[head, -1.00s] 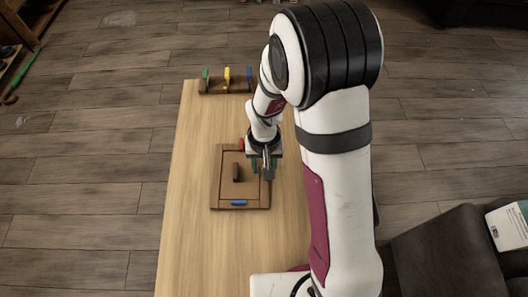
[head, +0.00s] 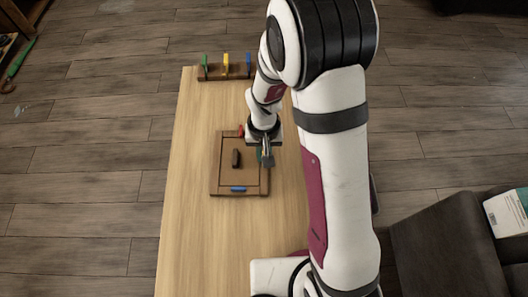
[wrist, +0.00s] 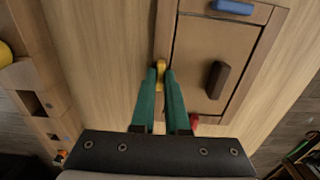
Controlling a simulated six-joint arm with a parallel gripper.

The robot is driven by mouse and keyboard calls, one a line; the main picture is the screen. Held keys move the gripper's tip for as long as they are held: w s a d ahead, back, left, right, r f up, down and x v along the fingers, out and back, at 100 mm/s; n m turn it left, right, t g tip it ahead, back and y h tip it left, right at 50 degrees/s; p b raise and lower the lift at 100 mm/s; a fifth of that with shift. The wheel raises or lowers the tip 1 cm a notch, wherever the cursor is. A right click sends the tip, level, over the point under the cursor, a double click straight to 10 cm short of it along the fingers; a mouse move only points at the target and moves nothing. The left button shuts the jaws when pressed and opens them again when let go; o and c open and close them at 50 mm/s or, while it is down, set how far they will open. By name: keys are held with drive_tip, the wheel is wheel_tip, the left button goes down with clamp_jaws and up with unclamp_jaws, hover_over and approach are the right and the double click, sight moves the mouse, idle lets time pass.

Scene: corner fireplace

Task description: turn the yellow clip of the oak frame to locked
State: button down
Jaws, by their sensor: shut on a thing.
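The oak frame (head: 218,170) lies flat on the table, with a brown panel and a dark handle block (head: 236,158) in its middle; it also shows in the wrist view (wrist: 259,58). The yellow clip (wrist: 160,75) sits on the frame's side rail and points roughly along that rail. My gripper (wrist: 161,72) is shut on the yellow clip, one teal finger on each side. In the head view my gripper (head: 265,156) is over the frame's right side and hides the clip.
A blue clip (head: 238,188) and a red clip (head: 241,130) sit on other edges of the frame. A wooden rack (head: 212,76) with green, yellow and blue pieces stands at the table's far end. The table (head: 190,230) is bare around the frame.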

drive_tip(key=shift+n, duration=0.3)
drive_tip(key=n, duration=0.8)
drive_tip(key=shift+n, duration=0.3)
drive_tip(key=n, duration=0.8)
drive_tip(key=shift+n, duration=0.5)
drive_tip(key=c, duration=0.9)
unclamp_jaws()
